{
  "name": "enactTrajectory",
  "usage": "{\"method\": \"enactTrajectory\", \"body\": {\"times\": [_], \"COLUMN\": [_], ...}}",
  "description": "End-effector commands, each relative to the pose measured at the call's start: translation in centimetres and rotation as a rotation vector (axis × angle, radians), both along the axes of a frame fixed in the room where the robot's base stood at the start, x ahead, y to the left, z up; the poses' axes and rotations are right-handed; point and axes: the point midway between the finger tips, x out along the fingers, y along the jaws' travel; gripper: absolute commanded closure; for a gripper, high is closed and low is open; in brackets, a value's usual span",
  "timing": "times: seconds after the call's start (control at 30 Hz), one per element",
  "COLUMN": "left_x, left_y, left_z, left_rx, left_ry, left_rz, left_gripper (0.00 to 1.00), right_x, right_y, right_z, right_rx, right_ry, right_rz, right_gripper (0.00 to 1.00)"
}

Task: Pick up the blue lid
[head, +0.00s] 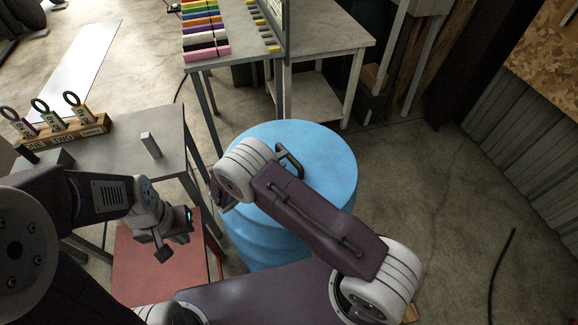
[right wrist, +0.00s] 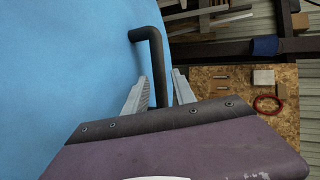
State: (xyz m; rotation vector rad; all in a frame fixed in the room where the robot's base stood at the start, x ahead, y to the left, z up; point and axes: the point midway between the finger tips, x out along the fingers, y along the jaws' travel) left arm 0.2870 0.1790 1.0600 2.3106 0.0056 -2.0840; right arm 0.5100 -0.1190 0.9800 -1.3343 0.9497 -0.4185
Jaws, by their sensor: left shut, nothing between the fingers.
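The blue lid (head: 325,150) lies on top of a blue barrel (head: 260,245) in the middle of the head view. Its black bent handle (head: 290,160) stands up near the centre, partly hidden by my right wrist. In the right wrist view the lid (right wrist: 65,60) fills the left side, and the handle (right wrist: 155,60) runs down between the two fingers of my right gripper (right wrist: 161,77). Those fingers are apart, with gaps beside the handle. My left gripper (head: 174,240) is shut and empty, left of the barrel, above a red surface.
Open floor (head: 440,180) lies right of the barrel.

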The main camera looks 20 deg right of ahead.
Motion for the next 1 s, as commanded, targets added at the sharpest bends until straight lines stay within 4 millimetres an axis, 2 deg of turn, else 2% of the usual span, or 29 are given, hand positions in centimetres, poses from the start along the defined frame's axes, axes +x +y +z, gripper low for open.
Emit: {"method": "enactTrajectory", "body": {"times": [0.1, 0.2, 0.5, 0.6, 0.63, 1.0], "left_x": [0.0, 0.0, 0.0, 0.0, 0.0, 0.0], "left_y": [0.0, 0.0, 0.0, 0.0, 0.0, 0.0], "left_z": [1.4, 1.6, 1.6, 1.6, 1.6, 1.6], "left_rx": [0.000, 0.000, 0.000, 0.000, 0.000, 0.000], "left_ry": [0.000, 0.000, 0.000, 0.000, 0.000, 0.000], "left_rz": [0.000, 0.000, 0.000, 0.000, 0.000, 0.000], "left_gripper": [1.00, 1.00, 1.00, 1.00, 1.00, 1.00], "right_x": [1.0, 2.0, 2.5, 2.5, 2.5, 2.5], "right_y": [-1.9, -3.0, -3.6, -3.6, -3.6, -3.6], "right_z": [-0.6, -1.4, -1.8, -1.8, -1.8, -1.8], "right_rx": [-0.003, 0.000, 0.000, 0.000, 0.000, -0.002], "right_ry": [0.003, 0.002, -0.001, 0.000, 0.000, 0.001], "right_rz": [-0.005, -0.005, -0.001, -0.001, -0.001, -0.001], "right_gripper": [0.68, 0.68, 0.68, 0.96, 1.00, 1.00]}}
